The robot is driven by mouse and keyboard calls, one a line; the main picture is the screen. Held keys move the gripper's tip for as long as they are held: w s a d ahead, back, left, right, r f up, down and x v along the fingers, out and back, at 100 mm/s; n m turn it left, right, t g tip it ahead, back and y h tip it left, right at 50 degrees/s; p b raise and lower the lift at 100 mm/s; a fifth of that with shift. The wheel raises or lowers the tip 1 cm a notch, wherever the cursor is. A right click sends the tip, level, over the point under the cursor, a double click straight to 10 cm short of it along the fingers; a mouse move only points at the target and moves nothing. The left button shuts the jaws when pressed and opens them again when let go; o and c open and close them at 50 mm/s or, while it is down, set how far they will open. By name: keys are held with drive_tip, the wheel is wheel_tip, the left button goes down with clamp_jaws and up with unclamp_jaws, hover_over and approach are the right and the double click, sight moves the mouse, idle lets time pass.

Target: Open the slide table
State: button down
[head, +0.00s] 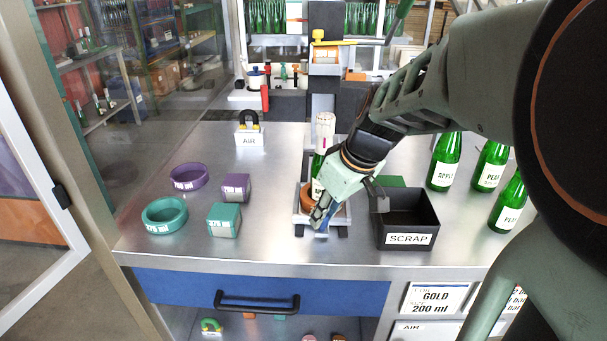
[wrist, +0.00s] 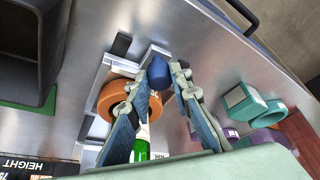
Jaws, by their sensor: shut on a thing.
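The slide table (head: 302,217) is a small light-grey plate on dark rails near the bench's front edge. It carries an orange ring (wrist: 112,100) with a green bottle (head: 318,168) standing upright in it, a pale foil (head: 325,128) on its neck. My gripper (head: 321,219) is low at the front of the slide table. In the wrist view my gripper (wrist: 167,72) has its fingers closed around a blue knob (wrist: 158,74) at the plate's front. My fingers and wrist hide part of the plate and bottle.
A black SCRAP bin (head: 408,215) stands close to the right of the slide table. Teal (head: 165,215) and purple rings (head: 188,177) and blocks lie to the left. Green bottles (head: 445,160) stand at right. A blue drawer (head: 200,292) with a black handle is below the bench edge.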

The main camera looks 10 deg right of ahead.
drive_tip(key=shift+s, duration=0.25)
drive_tip(key=c, duration=1.7)
unclamp_jaws()
drive_tip(key=shift+c, duration=0.2)
